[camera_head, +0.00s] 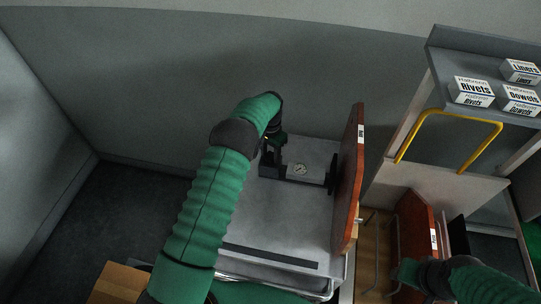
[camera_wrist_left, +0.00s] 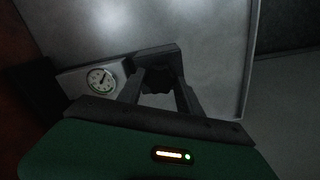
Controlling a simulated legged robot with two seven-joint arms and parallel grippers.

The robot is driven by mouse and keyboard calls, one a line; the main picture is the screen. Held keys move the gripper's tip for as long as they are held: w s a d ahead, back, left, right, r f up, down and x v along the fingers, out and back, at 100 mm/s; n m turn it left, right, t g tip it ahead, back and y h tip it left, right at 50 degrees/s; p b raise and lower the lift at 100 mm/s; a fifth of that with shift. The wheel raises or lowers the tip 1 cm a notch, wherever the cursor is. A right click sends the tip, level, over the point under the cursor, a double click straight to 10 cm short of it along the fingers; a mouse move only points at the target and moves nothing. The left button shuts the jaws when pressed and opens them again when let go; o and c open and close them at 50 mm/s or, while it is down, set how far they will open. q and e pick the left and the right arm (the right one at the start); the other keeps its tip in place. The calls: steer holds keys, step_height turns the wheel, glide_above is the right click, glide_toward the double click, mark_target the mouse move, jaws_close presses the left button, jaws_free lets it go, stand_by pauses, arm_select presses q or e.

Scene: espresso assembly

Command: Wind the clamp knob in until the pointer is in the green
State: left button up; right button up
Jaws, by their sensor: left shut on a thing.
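The clamp (camera_head: 285,172) is a dark frame on the grey worktop, with a round white dial (camera_head: 300,169) on its body. In the left wrist view the dial (camera_wrist_left: 101,79) shows a thin dark pointer; I cannot make out a green band or where the pointer stands against it. The dark clamp knob (camera_wrist_left: 158,77) sits between the fingers of my left gripper (camera_wrist_left: 160,88), which is shut on it. In the head view the left gripper (camera_head: 270,146) is at the clamp's left end and hides the knob. My right gripper (camera_head: 406,272) is low at the right, its fingers unclear.
An upright red-brown panel (camera_head: 349,180) stands at the worktop's right edge, close to the clamp. A shelf (camera_head: 480,45) with several small boxes and a yellow rail (camera_head: 450,114) is at the right.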

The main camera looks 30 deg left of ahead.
arm_select(q)
steer(key=m+b, duration=0.1)
steer(key=m, duration=0.2)
steer(key=shift+s+f+m, duration=0.1)
steer(key=shift+f+m, duration=0.05)
steer(key=shift+m, duration=0.25)
steer(key=m, duration=0.3)
steer(key=shift+m, duration=0.3)
steer(key=m, duration=0.4)
steer(key=shift+m, duration=2.2)
steer(key=o, duration=1.4)
steer(key=shift+c, duration=0.2)
